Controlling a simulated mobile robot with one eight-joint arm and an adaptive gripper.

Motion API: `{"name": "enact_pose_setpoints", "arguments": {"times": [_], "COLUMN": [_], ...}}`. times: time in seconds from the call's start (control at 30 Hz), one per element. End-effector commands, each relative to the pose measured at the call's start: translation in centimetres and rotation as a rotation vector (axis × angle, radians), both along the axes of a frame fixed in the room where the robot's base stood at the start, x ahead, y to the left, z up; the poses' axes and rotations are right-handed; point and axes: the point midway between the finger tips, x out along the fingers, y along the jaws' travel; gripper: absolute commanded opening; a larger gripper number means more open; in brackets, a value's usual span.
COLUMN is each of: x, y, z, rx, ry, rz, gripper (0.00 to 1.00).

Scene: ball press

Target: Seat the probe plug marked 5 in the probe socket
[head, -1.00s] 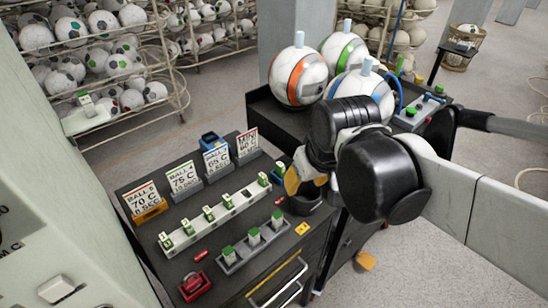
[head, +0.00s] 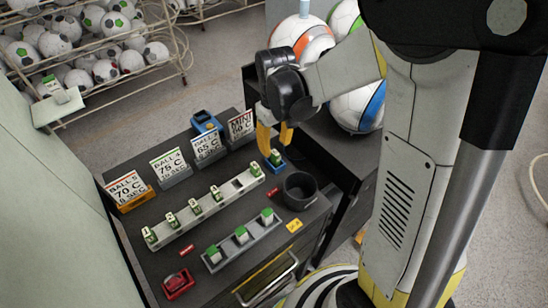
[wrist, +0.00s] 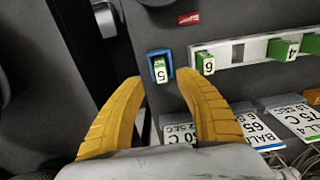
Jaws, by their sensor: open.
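The plug marked 5 (wrist: 160,70), white with a green side, stands in a small blue socket (wrist: 149,53) beside the white rack. In the head view the plug (head: 276,158) shows just below my fingertips. Whether it is fully down I cannot tell. My gripper (head: 276,150) has yellow fingers, open and empty. In the wrist view my gripper (wrist: 160,78) has its fingertips on either side of the plug in the picture; the height gap is unclear. The white rack (wrist: 262,48) holds several plugs, with an empty slot between 6 and 4.
A black cup (head: 300,190) stands right of the rack. A grey holder (head: 226,257) with three green-topped plugs and a red device (head: 178,284) are nearer the front. Upright cards (head: 170,166) and a blue box (head: 204,122) line the back. Balls stand at the upper right.

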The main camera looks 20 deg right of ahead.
Motion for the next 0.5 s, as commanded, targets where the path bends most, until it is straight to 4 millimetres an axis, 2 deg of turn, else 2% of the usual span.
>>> {"name": "enact_pose_setpoints", "arguments": {"times": [0.17,0.4,0.5], "x": [-0.1,-0.4,-0.4], "y": [0.1,0.2,0.2], "z": [-1.4,-5.1,-5.4], "rx": [0.0,0.0,0.0], "ry": [0.0,-0.001,-0.001], "rz": [0.0,-0.001,-0.001], "gripper": [0.41,0.41,0.41]}}
